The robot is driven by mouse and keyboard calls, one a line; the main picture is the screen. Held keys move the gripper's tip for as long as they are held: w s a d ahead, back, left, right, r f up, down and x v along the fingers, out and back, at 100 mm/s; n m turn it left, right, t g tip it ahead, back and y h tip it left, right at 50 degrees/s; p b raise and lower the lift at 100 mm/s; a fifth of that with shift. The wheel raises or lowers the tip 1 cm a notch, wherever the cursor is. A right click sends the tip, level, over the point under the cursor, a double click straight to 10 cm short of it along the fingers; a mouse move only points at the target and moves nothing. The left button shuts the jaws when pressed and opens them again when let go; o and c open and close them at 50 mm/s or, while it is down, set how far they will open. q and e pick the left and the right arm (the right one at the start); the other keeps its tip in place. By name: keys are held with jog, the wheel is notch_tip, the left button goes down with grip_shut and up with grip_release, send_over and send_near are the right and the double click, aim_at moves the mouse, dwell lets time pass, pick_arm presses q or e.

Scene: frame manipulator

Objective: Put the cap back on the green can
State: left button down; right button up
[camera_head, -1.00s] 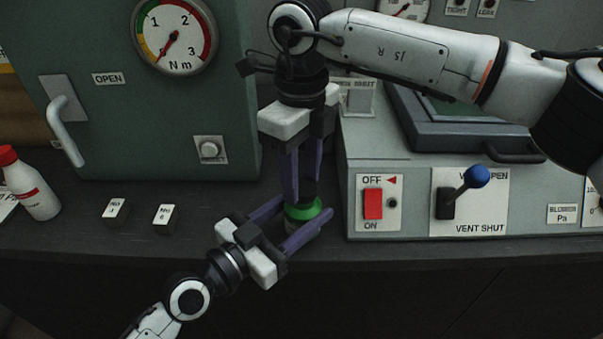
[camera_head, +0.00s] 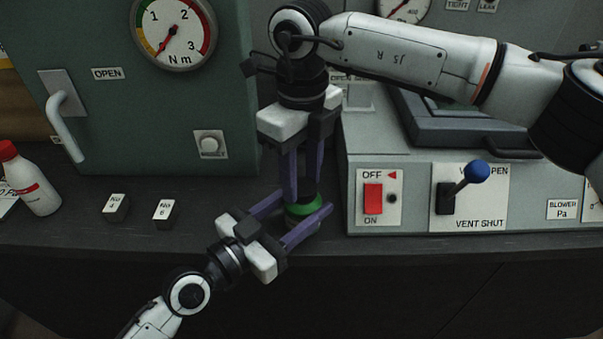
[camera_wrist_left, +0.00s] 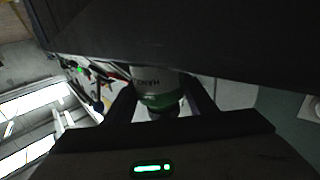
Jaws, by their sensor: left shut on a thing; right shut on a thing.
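The green can (camera_head: 303,214) stands upright on the dark bench, its green shoulder showing between the fingers. My left gripper (camera_head: 305,211) reaches in from the lower left and is shut on the can. My right gripper (camera_head: 305,188) points down from above and is shut on a dark cap (camera_head: 309,187) right over the can's top. Whether the cap is fully seated is hidden by the fingers. In the left wrist view the can (camera_wrist_left: 152,83) appears upside down with a pale lettered body and green band, the dark cap (camera_wrist_left: 163,114) beyond it.
A grey panel with a red switch (camera_head: 373,198) and a blue-knobbed lever (camera_head: 477,173) stands close to the right. Two small labelled blocks (camera_head: 116,207) and a red-capped white bottle (camera_head: 34,183) are at left. A green cabinet (camera_head: 120,130) stands behind.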

jog(key=m, duration=0.8)
jog(key=shift+d, duration=0.15)
jog(key=m, duration=0.4)
jog(key=shift+m, duration=0.3)
jog(key=m, duration=0.4)
jog(key=shift+d, duration=0.1)
jog(key=m, duration=1)
jog(key=shift+s+m, duration=0.1)
jog(key=shift+m, duration=0.2)
jog(key=m, duration=0.4)
jog(key=o, duration=1)
